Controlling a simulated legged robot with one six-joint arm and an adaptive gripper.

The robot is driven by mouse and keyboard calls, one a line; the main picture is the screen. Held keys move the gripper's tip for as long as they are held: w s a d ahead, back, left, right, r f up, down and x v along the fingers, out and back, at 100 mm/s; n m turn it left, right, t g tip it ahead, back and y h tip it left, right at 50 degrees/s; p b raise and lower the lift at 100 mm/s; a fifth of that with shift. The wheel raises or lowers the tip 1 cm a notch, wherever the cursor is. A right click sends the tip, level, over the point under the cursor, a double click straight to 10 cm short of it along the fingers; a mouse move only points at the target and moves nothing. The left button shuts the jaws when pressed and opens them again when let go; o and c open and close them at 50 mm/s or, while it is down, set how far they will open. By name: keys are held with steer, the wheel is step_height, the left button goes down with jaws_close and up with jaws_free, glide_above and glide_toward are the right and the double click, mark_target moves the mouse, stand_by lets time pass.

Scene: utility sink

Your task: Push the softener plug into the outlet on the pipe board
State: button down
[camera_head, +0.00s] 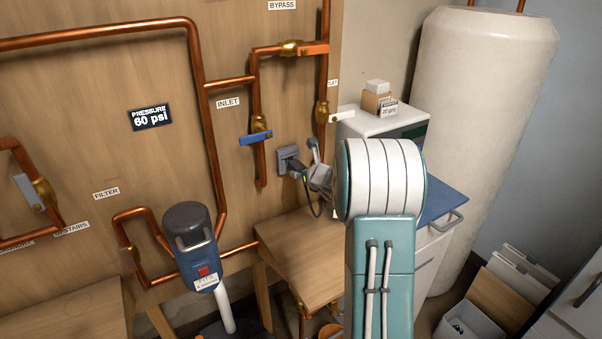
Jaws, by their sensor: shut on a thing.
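The grey outlet (286,156) is on the wooden pipe board (90,90), right of the vertical copper pipe with the blue valve handle. The dark softener plug (297,168) is at the front of the outlet, with a dark cord (312,206) hanging below it. My gripper (306,173) is shut on the plug, reaching in from the right. At this size I cannot tell whether the plug is fully seated or a gap is left. My teal and white arm stands in front on the right and hides part of the space behind the gripper.
Copper pipes and a blue-handled valve (256,138) run close left of the outlet. A white cabinet (378,124) with small boxes stands to the right, before a large pale tank (480,120). A wooden bench (300,250) is below. A blue filter unit (193,250) stands lower left.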

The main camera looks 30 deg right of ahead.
steer(key=shift+w, duration=1.35)
stand_by(0.3)
steer(key=shift+c, duration=0.9)
jaws_free()
steer(key=v, duration=1.1)
steer(key=shift+s, duration=0.45)
